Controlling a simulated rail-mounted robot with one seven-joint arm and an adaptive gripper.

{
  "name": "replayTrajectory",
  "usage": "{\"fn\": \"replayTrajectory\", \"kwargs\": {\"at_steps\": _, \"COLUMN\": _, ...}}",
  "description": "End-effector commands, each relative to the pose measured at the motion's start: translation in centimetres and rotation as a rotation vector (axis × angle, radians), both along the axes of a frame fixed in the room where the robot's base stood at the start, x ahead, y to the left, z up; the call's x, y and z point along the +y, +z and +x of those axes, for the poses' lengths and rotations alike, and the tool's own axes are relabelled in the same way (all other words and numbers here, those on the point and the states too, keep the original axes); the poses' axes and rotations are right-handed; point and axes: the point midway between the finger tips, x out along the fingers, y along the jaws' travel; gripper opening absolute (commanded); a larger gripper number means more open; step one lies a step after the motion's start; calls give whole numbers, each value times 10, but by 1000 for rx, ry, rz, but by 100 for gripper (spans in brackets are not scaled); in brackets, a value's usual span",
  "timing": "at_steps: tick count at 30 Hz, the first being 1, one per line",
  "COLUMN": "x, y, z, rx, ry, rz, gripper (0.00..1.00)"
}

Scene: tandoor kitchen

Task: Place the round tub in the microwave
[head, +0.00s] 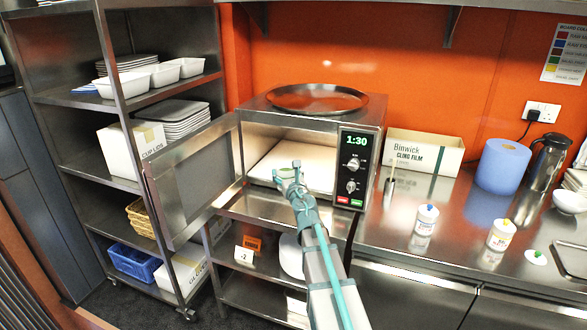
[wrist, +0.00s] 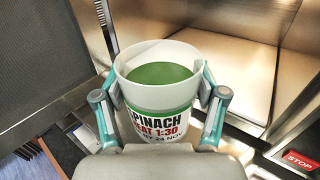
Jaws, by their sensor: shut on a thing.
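The round tub (wrist: 158,100) is white with green contents and a label reading spinach and 1:30. It is upright in the wrist view. My gripper (wrist: 157,92) is shut on it, with one finger on each side. In the head view my gripper (head: 289,174) is in front of the microwave opening, and I cannot make out the tub there. The microwave (head: 372,112) has its door (head: 197,172) swung open to the left, and its display reads 1:30. Its pale inner floor (wrist: 215,65) shows behind and right of the tub and looks empty.
A round metal tray (head: 318,98) lies on top of the microwave. The steel counter to the right holds a cling film box (head: 424,152), a blue roll (head: 502,165) and two small white bottles (head: 426,218). A shelf rack (head: 85,170) stands left, behind the open door.

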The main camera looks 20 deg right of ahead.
Motion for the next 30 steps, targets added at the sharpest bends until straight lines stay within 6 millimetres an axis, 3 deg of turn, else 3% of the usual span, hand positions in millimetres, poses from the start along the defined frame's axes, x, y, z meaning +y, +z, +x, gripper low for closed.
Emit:
{"fn": "replayTrajectory", "kwargs": {"at_steps": 8, "x": -17, "y": 1, "z": 13, "rx": 0, "ry": -25, "rz": 0, "gripper": 24}}
{"fn": "replayTrajectory", "kwargs": {"at_steps": 30, "x": -135, "y": 3, "z": 139, "rx": 0, "ry": -22, "rz": 1, "gripper": 24}}
